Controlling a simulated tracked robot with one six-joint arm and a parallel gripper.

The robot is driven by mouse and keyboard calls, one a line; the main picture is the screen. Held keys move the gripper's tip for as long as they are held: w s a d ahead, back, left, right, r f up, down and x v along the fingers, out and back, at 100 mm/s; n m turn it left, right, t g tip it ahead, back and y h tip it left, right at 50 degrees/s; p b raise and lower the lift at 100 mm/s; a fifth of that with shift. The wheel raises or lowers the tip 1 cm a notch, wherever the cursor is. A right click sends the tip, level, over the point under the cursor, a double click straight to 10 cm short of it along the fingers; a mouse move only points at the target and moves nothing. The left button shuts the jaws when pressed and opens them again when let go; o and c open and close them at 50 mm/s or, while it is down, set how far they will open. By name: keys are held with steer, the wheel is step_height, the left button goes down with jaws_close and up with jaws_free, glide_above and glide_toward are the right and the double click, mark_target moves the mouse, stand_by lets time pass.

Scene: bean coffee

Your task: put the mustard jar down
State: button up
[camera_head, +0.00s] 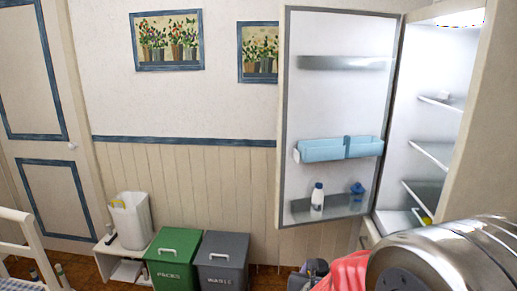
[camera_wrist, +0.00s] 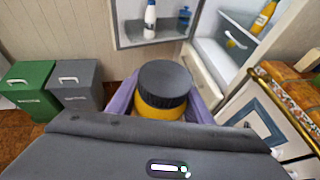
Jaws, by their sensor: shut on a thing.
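The mustard jar (camera_wrist: 163,88) has a dark grey lid and a yellow body. It is in the middle of the wrist view, between the purple fingers of my gripper (camera_wrist: 162,102), which is shut on it. The jar's lower part is hidden by the gripper's grey body. In the head view my arm fills the lower right corner, and I cannot make out the jar clearly there.
The fridge (camera_head: 425,130) stands open at the right, its door (camera_head: 335,110) swung left with bottles on its lower shelf. A yellow bottle (camera_wrist: 264,17) is inside. A green bin (camera_head: 172,262) and grey bin (camera_head: 221,264) stand left. A counter (camera_wrist: 292,85) is at right.

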steer(key=shift+s+a+f, duration=0.1)
steer(key=shift+a, duration=0.75)
steer(key=shift+d, duration=0.15)
stand_by(0.4)
